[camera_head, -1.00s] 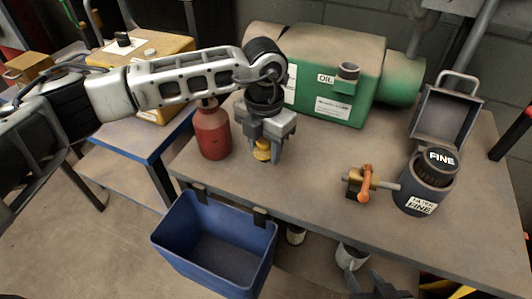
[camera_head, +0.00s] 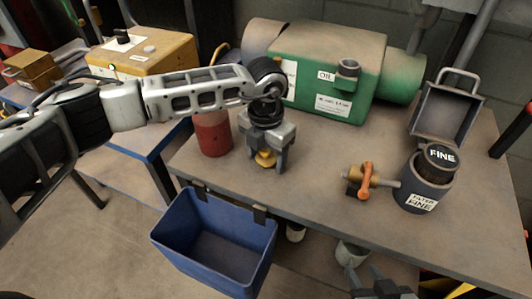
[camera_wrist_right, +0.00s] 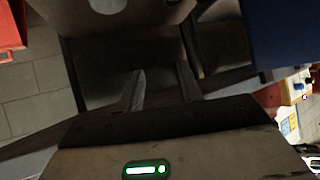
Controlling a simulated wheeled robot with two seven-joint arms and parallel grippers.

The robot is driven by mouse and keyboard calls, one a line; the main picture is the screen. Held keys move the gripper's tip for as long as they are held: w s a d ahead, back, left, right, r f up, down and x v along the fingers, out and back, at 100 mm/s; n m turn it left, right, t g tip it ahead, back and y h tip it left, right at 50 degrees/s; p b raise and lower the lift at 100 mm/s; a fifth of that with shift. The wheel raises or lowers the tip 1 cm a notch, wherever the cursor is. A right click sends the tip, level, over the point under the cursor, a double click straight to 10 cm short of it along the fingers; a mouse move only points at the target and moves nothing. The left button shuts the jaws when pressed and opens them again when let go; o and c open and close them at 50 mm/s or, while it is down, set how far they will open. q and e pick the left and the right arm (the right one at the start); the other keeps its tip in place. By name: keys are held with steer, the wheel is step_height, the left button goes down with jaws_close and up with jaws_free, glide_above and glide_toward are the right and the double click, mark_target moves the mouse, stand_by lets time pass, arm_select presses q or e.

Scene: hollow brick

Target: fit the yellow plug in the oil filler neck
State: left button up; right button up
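The yellow plug (camera_head: 265,159) is low over the workbench in the head view, between the fingers of my left gripper (camera_head: 266,164). These fingers point down and stand apart on either side of it; I cannot tell whether they touch it. My right gripper (camera_head: 366,285) is at the bottom edge, below the bench front. The right wrist view shows its fingers (camera_wrist_right: 162,88) apart and empty.
A red bottle (camera_head: 213,135) stands just left of my left gripper. A blue bin (camera_head: 215,250) hangs at the bench front. An orange-handled valve (camera_head: 366,180) and a dark filter canister (camera_head: 427,185) are at right. The bench (camera_head: 320,165) is clear between gripper and valve.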

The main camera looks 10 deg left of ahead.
arm_select(q)
step_height(320, 180, up, 16)
steer(key=b, duration=0.1)
steer(key=shift+a, duration=0.2)
stand_by(0.3)
